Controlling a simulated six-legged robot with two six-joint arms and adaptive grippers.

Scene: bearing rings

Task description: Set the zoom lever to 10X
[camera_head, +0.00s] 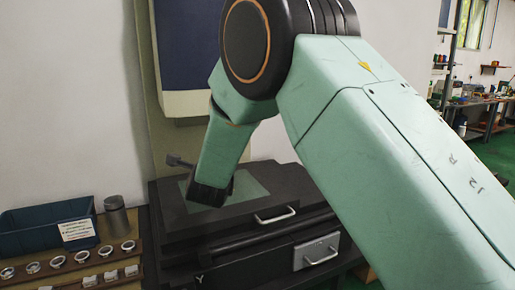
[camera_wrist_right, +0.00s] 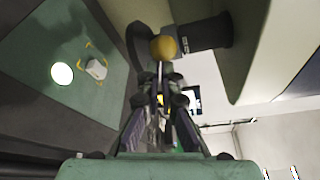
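In the right wrist view a yellow ball knob (camera_wrist_right: 163,47) sits just beyond the tips of my right gripper (camera_wrist_right: 161,80). It stands beside a dark cylindrical barrel (camera_wrist_right: 205,35) on the pale machine body (camera_wrist_right: 255,40). The fingers converge below the knob. I cannot tell whether they touch it or are fully shut. In the head view my green right arm crosses the picture and its dark wrist end (camera_head: 210,192) is over the machine's stage (camera_head: 250,188). The fingers and knob are hidden there, and no scale marking is readable. My left gripper is not in view.
The green stage (camera_wrist_right: 35,50) in the wrist view holds a lit white circle (camera_wrist_right: 62,73) and a small white block (camera_wrist_right: 96,69). In the head view, the black base (camera_head: 250,235) has metal handles. A blue bin (camera_head: 30,240) and several rings (camera_head: 82,257) are at left.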

